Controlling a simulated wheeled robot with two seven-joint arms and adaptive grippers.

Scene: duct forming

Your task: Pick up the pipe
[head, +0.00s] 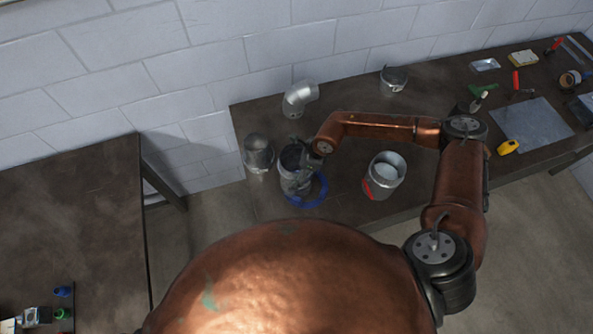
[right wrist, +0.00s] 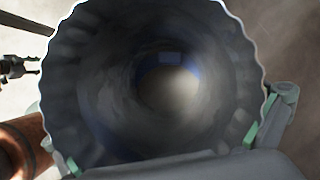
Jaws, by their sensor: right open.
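A grey metal pipe (head: 289,182) stands upright near the front edge of the dark table, with a blue ring (head: 307,203) at its base. My right gripper (head: 306,163) is at its upper right side. In the right wrist view the pipe's round mouth with a wavy rim (right wrist: 245,45) fills most of the picture. I look down into its dark inside to a bright lower opening. The fingers of my right gripper (right wrist: 165,150) are open, with green-edged tips on either side of the pipe. Contact is hard to tell.
A capped grey duct piece (head: 258,153) stands left of the pipe, and a bent elbow (head: 299,98) behind it. A bucket-like can (head: 384,175) with a red mark is to the right. Tools and a metal sheet (head: 533,132) lie farther right. Another table (head: 75,220) is at left.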

